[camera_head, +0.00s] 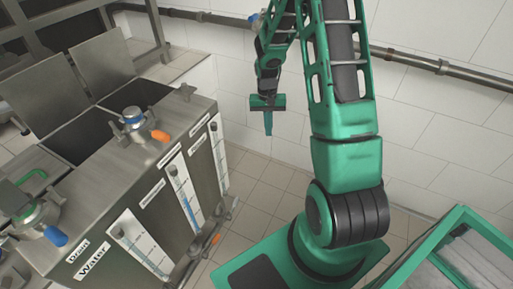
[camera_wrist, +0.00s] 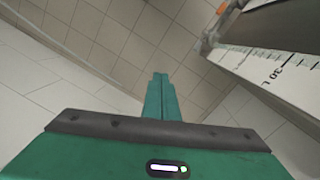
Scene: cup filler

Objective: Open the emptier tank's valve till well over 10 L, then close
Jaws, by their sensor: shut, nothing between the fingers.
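My gripper (camera_head: 268,131) hangs pointing down over the floor, right of the steel tank unit (camera_head: 66,228). In the wrist view its fingers (camera_wrist: 161,78) are together and empty. The unit's front has several white level gauges with blue columns, among them a middle one (camera_head: 186,195), a left one (camera_head: 139,243) and a far right one (camera_head: 218,150). The levels are too small to read exactly. A valve with an orange handle (camera_head: 159,136) sits on top, and one with a blue handle (camera_head: 56,236) at the left. Another orange handle (camera_head: 215,239) shows low at the front.
Labels "Drain" and "Water" (camera_head: 91,263) mark the unit's left front. Raised steel lids (camera_head: 62,84) stand at its back. A pipe (camera_head: 405,60) runs along the white tiled wall. A green-framed container (camera_head: 465,250) is at the lower right. Tiled floor (camera_head: 255,185) lies clear below my gripper.

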